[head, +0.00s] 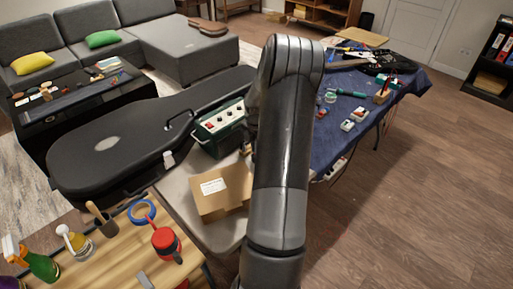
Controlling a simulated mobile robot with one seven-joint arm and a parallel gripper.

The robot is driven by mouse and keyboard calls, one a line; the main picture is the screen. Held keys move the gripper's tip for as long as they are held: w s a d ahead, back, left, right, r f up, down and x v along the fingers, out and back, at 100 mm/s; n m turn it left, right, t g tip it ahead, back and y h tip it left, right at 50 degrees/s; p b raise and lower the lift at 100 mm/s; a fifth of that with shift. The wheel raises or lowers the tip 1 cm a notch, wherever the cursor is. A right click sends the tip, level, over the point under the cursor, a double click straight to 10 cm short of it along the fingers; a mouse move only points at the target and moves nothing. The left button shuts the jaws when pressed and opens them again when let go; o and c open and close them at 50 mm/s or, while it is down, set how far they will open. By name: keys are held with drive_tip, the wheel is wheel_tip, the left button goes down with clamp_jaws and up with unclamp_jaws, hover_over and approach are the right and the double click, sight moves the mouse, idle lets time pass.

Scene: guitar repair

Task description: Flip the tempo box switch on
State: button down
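A dark green box (214,129) with a pale top panel and several knobs stands left of my arm, beside the black guitar case. It may be the tempo box, but no label can be read. Its right side lies close to or behind my arm, and the position of any switch is too small to tell. My dark arm rises through the middle of the head view and bends away at the top. My gripper is hidden behind it, so I cannot see its fingers or what they touch.
A cardboard box (221,192) sits in front of the green box. The black guitar case (100,150) lies to the left. A blue-covered table (335,150) with small devices and tools is at right. A wooden table (110,260) is front left. Floor at right is clear.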

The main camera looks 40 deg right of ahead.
drive_tip(key=shift+s+a+f, duration=0.1)
drive_tip(key=shift+s+f, duration=0.3)
drive_tip(key=shift+f, duration=0.05)
drive_tip(key=shift+s, duration=0.85)
wheel_tip(320, 180, up, 15)
drive_tip(key=shift+w, duration=0.2)
drive_tip(key=shift+s+t, duration=0.45)
drive_tip(key=shift+t, duration=0.35)
